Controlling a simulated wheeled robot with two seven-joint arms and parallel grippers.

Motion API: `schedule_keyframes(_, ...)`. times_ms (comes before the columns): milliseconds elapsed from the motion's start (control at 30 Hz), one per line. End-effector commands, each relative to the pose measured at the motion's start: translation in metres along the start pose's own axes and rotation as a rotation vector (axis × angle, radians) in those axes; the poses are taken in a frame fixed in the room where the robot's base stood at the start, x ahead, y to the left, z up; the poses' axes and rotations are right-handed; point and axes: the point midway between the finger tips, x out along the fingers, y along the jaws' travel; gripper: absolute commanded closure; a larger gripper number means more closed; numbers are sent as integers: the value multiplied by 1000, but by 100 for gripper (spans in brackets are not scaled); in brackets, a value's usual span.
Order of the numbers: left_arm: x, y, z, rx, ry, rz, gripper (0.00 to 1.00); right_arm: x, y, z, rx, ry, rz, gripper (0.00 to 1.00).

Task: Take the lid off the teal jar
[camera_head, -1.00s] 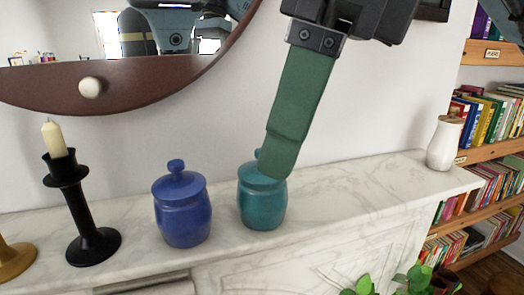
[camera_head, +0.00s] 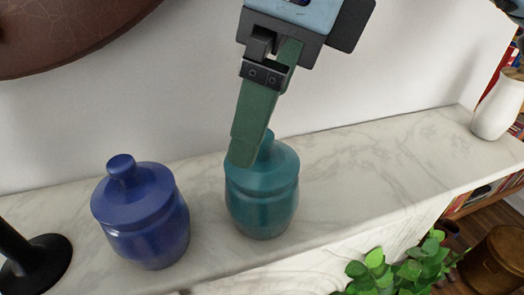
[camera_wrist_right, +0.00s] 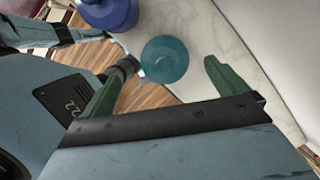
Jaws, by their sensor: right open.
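The teal jar (camera_head: 261,215) stands upright on the marble mantel, with its teal lid (camera_head: 268,176) on. The lid's knob (camera_head: 267,145) is partly covered by my right gripper (camera_head: 252,148), which reaches down from above. In the head view its green fingers overlap, and the near fingertip crosses the lid's left side; I cannot tell whether it touches. In the right wrist view the fingers are wide apart and empty, and the jar (camera_wrist_right: 165,59) shows from above beyond the gap between them. My left gripper is not in view.
A blue lidded jar (camera_head: 146,225) stands close on the left, with a black candle holder (camera_head: 38,262) beyond it. A white jar (camera_head: 497,108) stands at the mantel's right end. The marble mantel (camera_head: 365,160) is clear between. A plant (camera_head: 405,268) is below the front edge.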

Motion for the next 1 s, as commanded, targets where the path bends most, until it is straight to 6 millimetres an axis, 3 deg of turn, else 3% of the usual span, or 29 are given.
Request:
schedule_keyframes(300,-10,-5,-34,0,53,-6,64,30,-3,-7,0,3,2,2)
schedule_keyframes(500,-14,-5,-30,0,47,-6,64,55,-4,-8,-1,0,1,2)
schedule_keyframes(767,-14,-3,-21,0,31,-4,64,58,-4,-8,-1,-1,0,2)
schedule_keyframes(1000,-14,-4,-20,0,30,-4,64,58,-4,-8,-1,-1,0,32)
